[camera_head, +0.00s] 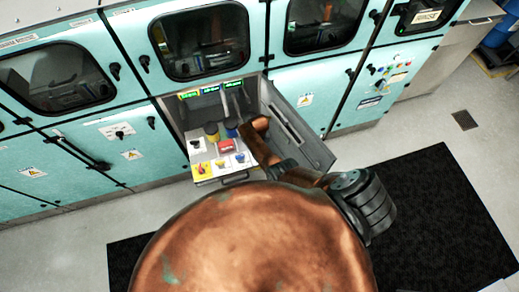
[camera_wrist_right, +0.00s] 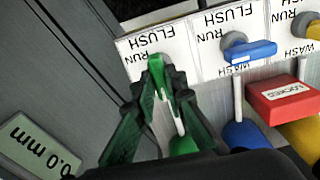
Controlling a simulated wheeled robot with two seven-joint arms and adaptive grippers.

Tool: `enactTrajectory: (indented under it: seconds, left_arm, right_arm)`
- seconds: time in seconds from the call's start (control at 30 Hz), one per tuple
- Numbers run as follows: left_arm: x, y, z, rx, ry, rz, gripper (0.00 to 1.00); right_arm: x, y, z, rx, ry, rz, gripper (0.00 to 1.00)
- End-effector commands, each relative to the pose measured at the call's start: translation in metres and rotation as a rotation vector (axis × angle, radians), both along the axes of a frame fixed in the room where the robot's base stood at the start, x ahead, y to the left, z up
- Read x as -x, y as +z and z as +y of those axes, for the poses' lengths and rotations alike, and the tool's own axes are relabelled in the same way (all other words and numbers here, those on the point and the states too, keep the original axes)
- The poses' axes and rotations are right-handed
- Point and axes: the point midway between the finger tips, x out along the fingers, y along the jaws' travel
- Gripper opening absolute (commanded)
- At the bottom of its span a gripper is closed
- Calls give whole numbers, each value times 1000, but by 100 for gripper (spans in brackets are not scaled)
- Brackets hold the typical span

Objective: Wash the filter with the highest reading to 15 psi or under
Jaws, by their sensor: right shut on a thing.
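In the right wrist view my right gripper (camera_wrist_right: 160,85) is shut on the green valve handle (camera_wrist_right: 156,64), on a white plate marked FLUSH and RUN. The fingers hide part of the handle and any WASH label there. The blue valve handle (camera_wrist_right: 250,52) lies beside it and the yellow valve handle (camera_wrist_right: 314,31) is at the edge. Below are a green filter (camera_wrist_right: 184,145), partly hidden, a blue filter (camera_wrist_right: 246,136) and a yellow filter (camera_wrist_right: 303,134). In the head view the readouts (camera_head: 211,90) are too small to read. My left gripper is not in view.
A red LOCKED block (camera_wrist_right: 287,101) sits near the blue and yellow valves. A small display (camera_wrist_right: 38,145) reads 0.0 mm. In the head view the open drawer's side wall (camera_head: 300,125) stands right of my arm. Black mats (camera_head: 450,220) lie on the floor.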

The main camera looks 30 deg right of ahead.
Motion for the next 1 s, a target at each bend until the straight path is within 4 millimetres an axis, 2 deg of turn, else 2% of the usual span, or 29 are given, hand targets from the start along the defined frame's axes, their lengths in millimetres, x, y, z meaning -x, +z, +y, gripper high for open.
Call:
enactTrajectory:
  seconds: [0.63,0.67,0.7,0.9,1.0]
  left_arm:
    - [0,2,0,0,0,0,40]
    - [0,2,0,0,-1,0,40]
    - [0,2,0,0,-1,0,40]
    - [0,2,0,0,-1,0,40]
    - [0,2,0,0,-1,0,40]
  right_arm:
    - [1,-1,-1,1,53,2,0]
    - [1,-1,-1,1,53,2,12]
    - [1,-1,-1,1,52,2,15]
    - [1,0,-1,1,52,1,29]
    - [0,0,0,1,52,1,29]
